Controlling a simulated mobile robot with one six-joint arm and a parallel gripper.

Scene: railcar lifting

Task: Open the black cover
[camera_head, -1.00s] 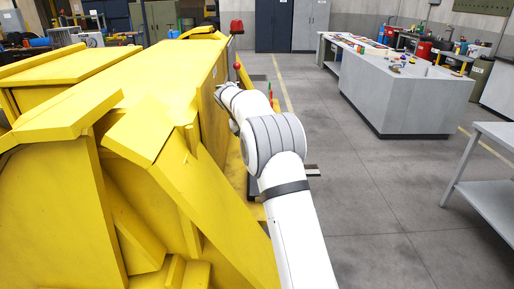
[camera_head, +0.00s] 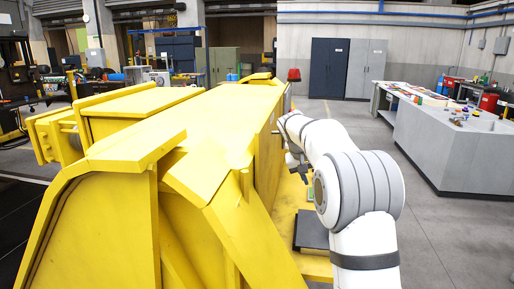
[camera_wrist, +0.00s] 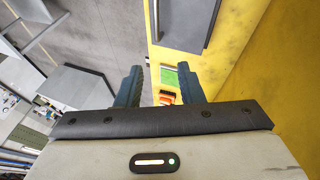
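A dark grey-black cover (camera_head: 312,232), a flat box-like panel, sits low beside the yellow railcar frame in the head view, left of my arm. A dark panel with a bar along it, probably the same cover, shows at the top of the wrist view (camera_wrist: 187,22) on a yellow surface. My gripper (camera_wrist: 160,68) has its two fingers apart with nothing held between them. A green block and an orange block (camera_wrist: 167,96) show beyond the fingers. In the head view my gripper (camera_head: 298,165) is small and partly hidden by the arm, beside the yellow side wall.
The big yellow railcar structure (camera_head: 205,140) fills the left and middle of the head view, close to my arm. A grey workbench (camera_head: 450,150) with tools stands at the right. Dark and grey cabinets (camera_head: 330,68) stand at the back. Grey floor lies open between bench and railcar.

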